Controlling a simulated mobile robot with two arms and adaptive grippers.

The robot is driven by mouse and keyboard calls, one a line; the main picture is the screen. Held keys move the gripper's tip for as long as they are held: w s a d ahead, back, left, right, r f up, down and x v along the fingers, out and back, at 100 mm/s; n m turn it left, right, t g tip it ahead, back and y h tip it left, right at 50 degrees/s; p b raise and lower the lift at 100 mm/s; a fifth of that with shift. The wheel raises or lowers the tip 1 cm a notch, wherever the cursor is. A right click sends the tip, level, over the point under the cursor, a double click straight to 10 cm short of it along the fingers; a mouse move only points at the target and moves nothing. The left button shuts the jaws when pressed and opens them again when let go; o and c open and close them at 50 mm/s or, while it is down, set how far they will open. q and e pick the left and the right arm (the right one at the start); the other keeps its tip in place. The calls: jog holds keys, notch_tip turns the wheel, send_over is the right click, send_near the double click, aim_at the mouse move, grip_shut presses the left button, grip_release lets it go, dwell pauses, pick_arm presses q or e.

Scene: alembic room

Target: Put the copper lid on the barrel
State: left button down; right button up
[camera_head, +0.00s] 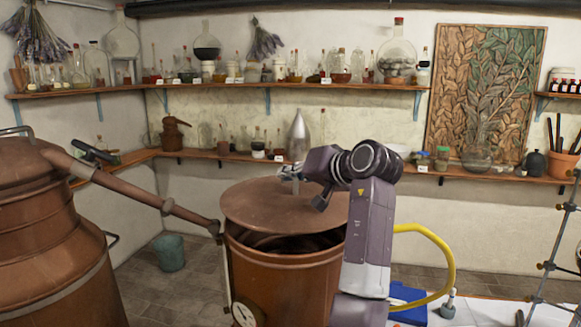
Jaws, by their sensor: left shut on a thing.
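The copper lid (262,212) is a round brown-copper disc over the mouth of the copper barrel (290,290). A dark gap shows between the lid's near edge and the barrel rim, so the lid sits raised or tilted there. Whether its far edge touches the rim is hidden. My left gripper (291,177) is shut on the lid's handle at the top, and the fingers cover most of the handle. My left arm stands in front of the barrel's right side. My right gripper is not in view.
A large copper still (50,230) stands at the left, its pipe (150,195) sloping down to beside the barrel's left rim. A yellow hose (440,255) curves at the right. Shelves (290,87) of glassware line the wall. A bucket (169,253) stands on the floor.

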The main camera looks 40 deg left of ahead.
pick_arm(q)
jog(key=shift+s+r, duration=0.1)
jog(key=shift+d+r, duration=0.1)
jog(key=shift+d, duration=0.2)
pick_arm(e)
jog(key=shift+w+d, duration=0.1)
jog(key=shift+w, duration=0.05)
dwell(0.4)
